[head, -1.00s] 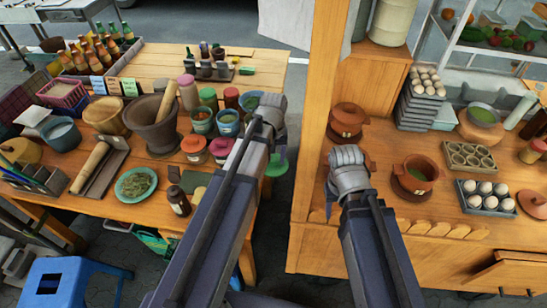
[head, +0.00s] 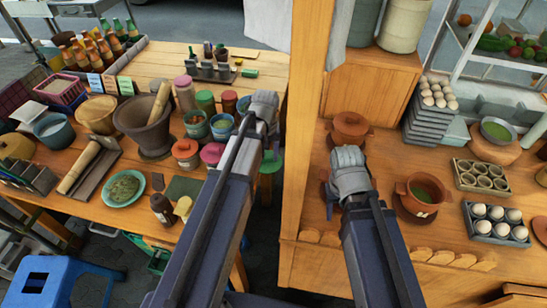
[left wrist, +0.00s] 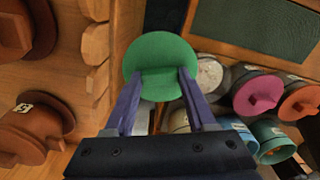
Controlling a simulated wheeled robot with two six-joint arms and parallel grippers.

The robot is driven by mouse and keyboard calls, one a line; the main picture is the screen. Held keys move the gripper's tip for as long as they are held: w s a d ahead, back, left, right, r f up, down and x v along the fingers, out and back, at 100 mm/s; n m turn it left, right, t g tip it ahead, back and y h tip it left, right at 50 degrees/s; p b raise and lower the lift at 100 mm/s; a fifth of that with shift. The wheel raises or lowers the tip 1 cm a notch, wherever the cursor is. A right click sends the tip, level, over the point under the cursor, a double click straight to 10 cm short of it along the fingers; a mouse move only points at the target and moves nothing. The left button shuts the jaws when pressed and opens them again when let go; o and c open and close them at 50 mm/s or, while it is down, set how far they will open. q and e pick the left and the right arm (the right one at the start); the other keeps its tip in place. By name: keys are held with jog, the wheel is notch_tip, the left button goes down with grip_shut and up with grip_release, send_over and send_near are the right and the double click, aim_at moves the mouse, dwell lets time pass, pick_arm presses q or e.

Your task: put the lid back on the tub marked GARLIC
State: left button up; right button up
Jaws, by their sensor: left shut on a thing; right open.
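A green lid (left wrist: 160,66) is held between the two fingers of my left gripper (left wrist: 158,82). In the head view the lid (head: 270,164) shows below my left gripper (head: 266,142), over the gap right of the left table. An uncovered tub with pale contents (left wrist: 208,74) stands right of the lid in the left wrist view; my left arm hides that spot in the head view. I cannot read GARLIC on any tub. My right gripper (head: 338,190) is open above the right counter, fingertips mostly hidden.
Tubs with a red-orange lid (head: 185,149) and a pink lid (head: 212,153) stand beside the uncovered ones. A mortar (head: 146,125) stands to their left. A wooden post (head: 301,110) rises between the table and the right counter. Clay pots (head: 424,192) stand near my right gripper.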

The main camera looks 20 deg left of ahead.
pick_arm(q)
jog(key=w+a+r+n+p, duration=0.2)
jog(key=a+r+p, duration=0.1)
jog(key=a, duration=0.6)
jog(key=shift+w+a+r+n, duration=0.15)
jog(key=shift+a+r+n, duration=0.25)
pick_arm(e)
notch_tip(320, 180, up, 4)
jog(key=shift+w+f, duration=0.15)
pick_arm(q)
jog(key=shift+f, duration=0.1)
notch_tip(320, 180, down, 6)
jog(key=b, duration=0.6)
pick_arm(e)
notch_tip(320, 180, down, 6)
jog(key=shift+f, duration=0.2)
pick_arm(q)
jog(key=shift+f, duration=0.25)
pick_arm(e)
jog(key=shift+f, duration=0.1)
dwell(0.3)
pick_arm(q)
jog(key=o, duration=1.6)
jog(key=shift+c, duration=0.2)
